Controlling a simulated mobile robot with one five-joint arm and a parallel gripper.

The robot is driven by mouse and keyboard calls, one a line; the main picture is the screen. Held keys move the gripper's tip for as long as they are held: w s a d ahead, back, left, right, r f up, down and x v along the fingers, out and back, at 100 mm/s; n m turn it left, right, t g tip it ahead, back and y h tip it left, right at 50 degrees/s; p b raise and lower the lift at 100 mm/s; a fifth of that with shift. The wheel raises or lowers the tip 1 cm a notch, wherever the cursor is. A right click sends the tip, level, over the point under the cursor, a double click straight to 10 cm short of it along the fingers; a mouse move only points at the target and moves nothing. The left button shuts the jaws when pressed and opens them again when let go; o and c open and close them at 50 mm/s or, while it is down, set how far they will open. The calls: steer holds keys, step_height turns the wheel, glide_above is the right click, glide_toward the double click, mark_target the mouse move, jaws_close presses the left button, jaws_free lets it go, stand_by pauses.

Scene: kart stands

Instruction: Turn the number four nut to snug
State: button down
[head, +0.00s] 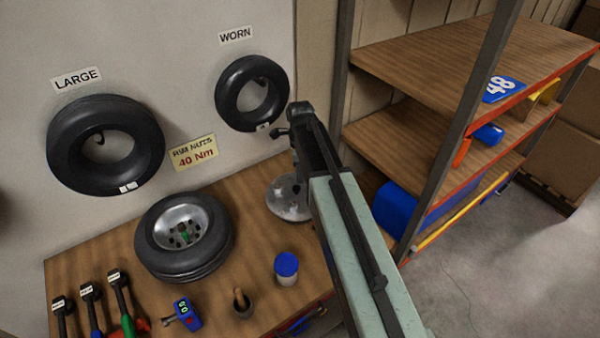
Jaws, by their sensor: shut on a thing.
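A wheel (155,258) with a black tyre and a silver rim lies flat on the wooden bench (240,205). Several dark spots and a small green part (185,237) show at its hub. They are too small to read, so I cannot tell which is the number four nut. My arm reaches up from the lower right, and its dark far end is right of the wheel, above a round grey metal disc (283,207). The jaws cannot be made out there, nor anything in them. No part of my arm visibly touches the wheel.
Several labelled tools, including a green-handled one (122,303), lie at the bench's left. A blue device (186,315), a dark pot (242,305) and a blue-lidded jar (287,268) stand in front. Two tyres and a "40 Nm" sign (194,152) hang behind. Shelving (430,60) stands right.

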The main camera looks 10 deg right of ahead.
steer(key=c, duration=1.1)
jaws_free()
step_height(320, 180, up, 8)
steer(key=p, duration=0.8)
steer(key=shift+f, duration=0.1)
